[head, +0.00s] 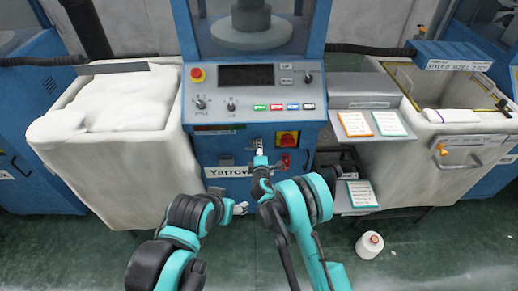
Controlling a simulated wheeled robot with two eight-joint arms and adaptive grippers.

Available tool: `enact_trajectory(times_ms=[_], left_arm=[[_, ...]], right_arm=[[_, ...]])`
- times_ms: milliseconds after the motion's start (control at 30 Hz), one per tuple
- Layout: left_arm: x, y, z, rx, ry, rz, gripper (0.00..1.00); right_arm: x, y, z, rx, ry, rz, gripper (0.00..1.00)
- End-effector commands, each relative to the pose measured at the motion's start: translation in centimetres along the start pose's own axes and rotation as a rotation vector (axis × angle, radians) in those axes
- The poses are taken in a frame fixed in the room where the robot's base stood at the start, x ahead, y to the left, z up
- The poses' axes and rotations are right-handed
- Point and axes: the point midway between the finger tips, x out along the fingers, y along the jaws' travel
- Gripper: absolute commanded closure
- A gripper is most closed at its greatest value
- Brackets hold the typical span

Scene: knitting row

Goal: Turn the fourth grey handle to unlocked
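The blue machine (204,148) stands in front of me, with a sloped grey control panel (255,98) at its front. A small grey handle (257,142) seems to show on the blue front below the panel, partly hidden by my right gripper. My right gripper (259,152) is right at it; I cannot tell whether it touches, or whether its fingers are open or shut. My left gripper (241,208) is low in front of the machine, apart from the handle; its fingers are too small to read. The handle's lock position cannot be made out.
A red switch on a yellow plate (280,139) is just right of my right gripper. A red emergency button (197,75) sits on the panel. A full white bin (110,150) stands left, another bin (430,175) right. A yarn cone (369,245) is on the green floor.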

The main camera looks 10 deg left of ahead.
Motion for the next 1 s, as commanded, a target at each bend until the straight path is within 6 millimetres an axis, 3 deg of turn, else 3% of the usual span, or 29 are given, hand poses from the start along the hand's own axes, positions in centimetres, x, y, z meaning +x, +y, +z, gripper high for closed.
enact_trajectory(times_ms=[167,600,1000], left_arm=[[0.0,0.0,0.0,0.0,0.0,0.0,0.37],[0.0,0.0,0.0,0.0,0.0,0.0,0.37],[0.0,0.0,0.0,0.0,0.0,0.0,0.37]], right_arm=[[-0.5,0.0,0.0,-0.001,0.0,0.0,0.68],[-6.9,0.0,0.0,0.0,0.001,0.0,0.68],[-7.5,0.0,0.0,0.0,0.0,0.0,0.68]])
